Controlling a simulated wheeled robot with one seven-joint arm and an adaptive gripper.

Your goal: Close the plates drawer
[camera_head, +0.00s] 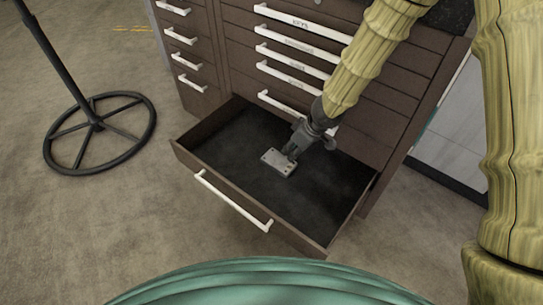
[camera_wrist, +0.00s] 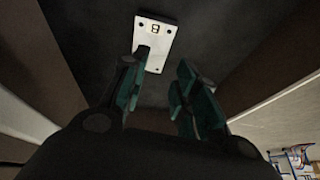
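The open drawer (camera_head: 225,207) is the lowest one of the brown cabinet, pulled well out, with a white bar handle on its front; its label cannot be read. A small pale metal plate (camera_head: 279,163) with holes lies on its dark floor; it also shows in the wrist view (camera_wrist: 155,40). Whether a finger touches the plate is unclear.
Above are several shut drawers with white handles (camera_head: 290,50), and another column of drawers (camera_head: 180,36) stands to the left. A black round stand base (camera_head: 99,133) is on the floor at left. The floor before the drawer is clear.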

